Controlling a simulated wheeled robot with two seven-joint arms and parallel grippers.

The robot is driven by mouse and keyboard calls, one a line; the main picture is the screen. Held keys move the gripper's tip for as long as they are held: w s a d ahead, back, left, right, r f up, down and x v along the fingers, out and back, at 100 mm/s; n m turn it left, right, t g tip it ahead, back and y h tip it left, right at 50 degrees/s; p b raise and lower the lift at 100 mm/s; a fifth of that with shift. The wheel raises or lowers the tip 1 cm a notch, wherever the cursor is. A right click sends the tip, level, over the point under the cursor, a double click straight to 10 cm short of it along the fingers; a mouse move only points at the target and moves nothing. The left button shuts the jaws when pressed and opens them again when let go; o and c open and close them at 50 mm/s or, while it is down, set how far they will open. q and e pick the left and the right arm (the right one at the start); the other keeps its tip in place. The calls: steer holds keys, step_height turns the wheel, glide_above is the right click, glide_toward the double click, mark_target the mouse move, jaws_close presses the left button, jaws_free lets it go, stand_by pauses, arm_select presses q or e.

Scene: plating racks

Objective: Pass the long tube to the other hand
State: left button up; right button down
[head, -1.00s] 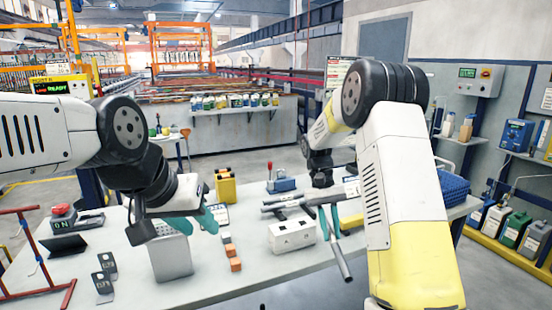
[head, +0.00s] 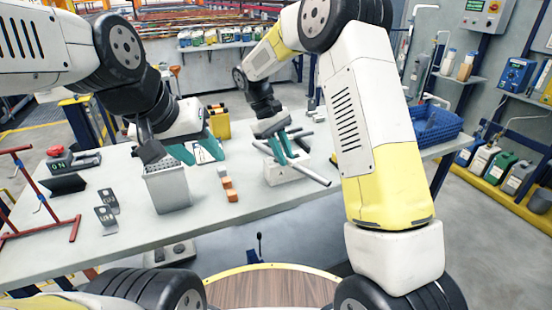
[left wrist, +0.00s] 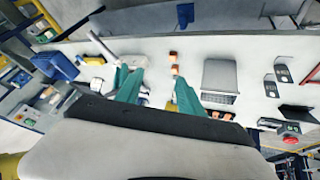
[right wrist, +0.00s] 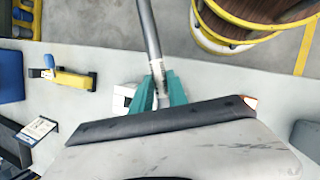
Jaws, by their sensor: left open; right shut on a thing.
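The long tube (head: 312,176) is a grey metal rod. My right gripper (head: 282,150) is shut on it, above the white box (head: 287,172) on the table. In the head view its free length slants down to the right. In the right wrist view the tube (right wrist: 149,35) runs up from between the teal fingers (right wrist: 159,90) to the top edge. My left gripper (head: 198,152) is open and empty, beyond the grey bin, to the left of the tube.
The grey bin (head: 172,195) stands on the table (head: 135,225), near the left gripper. Orange blocks (head: 229,190) lie between the bin and the white box. A yellow case (head: 219,124) stands behind, a blue basket (head: 436,128) at right. The front of the table is mostly clear.

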mark_target(299, 165)
arm_select(q)
steer(key=w+d+f+n+g+h, duration=0.1)
steer(key=w+d+f+n, duration=0.35)
steer(key=d+f, duration=0.2)
steer(key=w+d+f+n+g+h, duration=0.1)
steer(key=w+d+f+n+g, duration=0.1)
steer(key=w+d+f+n, duration=0.45)
steer(key=w+d+m, duration=0.1)
steer(key=w+d, duration=0.1)
steer(key=w+d+f+m, duration=0.1)
steer(key=w+d, duration=0.1)
steer(key=w+d+m, duration=0.1)
steer(key=w+d, duration=0.1)
steer(key=d, duration=0.1)
steer(key=shift+w+f, duration=0.15)
steer(key=shift+w, duration=0.15)
steer(key=shift+w+d+f, duration=0.1)
steer(key=shift+w+d, duration=0.1)
steer(key=shift+w+d+f, duration=0.1)
steer(key=shift+f, duration=0.3)
jaws_close()
arm_select(e)
steer(key=c, duration=1.2)
jaws_free()
